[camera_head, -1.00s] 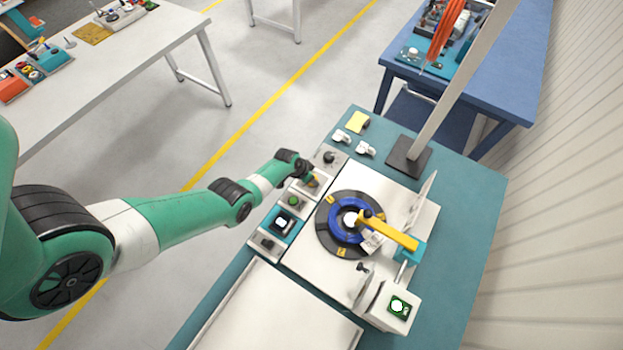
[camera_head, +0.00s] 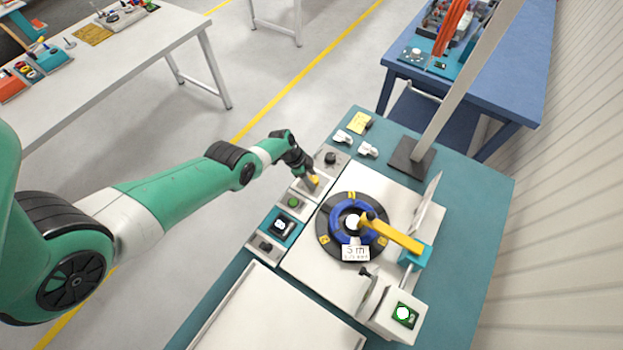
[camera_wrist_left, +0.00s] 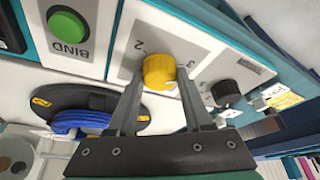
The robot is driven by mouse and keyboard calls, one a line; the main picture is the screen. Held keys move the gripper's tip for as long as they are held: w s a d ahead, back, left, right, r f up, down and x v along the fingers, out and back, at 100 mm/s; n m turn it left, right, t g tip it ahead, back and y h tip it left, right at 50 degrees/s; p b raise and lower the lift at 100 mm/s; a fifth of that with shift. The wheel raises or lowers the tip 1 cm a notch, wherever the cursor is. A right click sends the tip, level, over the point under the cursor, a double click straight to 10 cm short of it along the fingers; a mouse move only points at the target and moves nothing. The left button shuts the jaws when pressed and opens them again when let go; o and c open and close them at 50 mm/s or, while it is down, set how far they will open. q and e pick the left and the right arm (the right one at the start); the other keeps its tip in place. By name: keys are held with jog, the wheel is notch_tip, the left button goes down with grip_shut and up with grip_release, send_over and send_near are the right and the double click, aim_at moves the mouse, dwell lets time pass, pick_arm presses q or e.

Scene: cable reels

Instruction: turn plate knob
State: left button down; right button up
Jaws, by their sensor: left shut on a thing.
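The yellow plate knob (camera_wrist_left: 160,72) sits on a pale panel with numbers, 2 and 3 among them, printed around it. My left gripper (camera_wrist_left: 158,84) has its two fingers on either side of the knob and is shut on it. In the head view the gripper (camera_head: 308,172) covers much of the knob (camera_head: 315,180). The round dark plate (camera_head: 325,213) carries a blue cable coil (camera_head: 336,232). A white "5 m" label (camera_head: 356,252) lies at the coil's near side. My right gripper is not in view.
A black knob (camera_head: 331,158) and a green button (camera_head: 294,202) flank the yellow knob. A yellow arm (camera_head: 395,236) reaches over the coil. A pale tray (camera_head: 275,315) lies in front.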

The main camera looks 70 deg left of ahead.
pick_arm(q)
jog(key=shift+f, duration=0.1)
dwell(0.4)
jog(key=shift+c, duration=1.5)
grip_release()
jog(key=p+v, duration=1.1)
jog(key=p, duration=0.1)
jog(key=shift+s+r, duration=0.2)
jog(key=shift+r, duration=0.15)
jog(key=shift+w, duration=0.1)
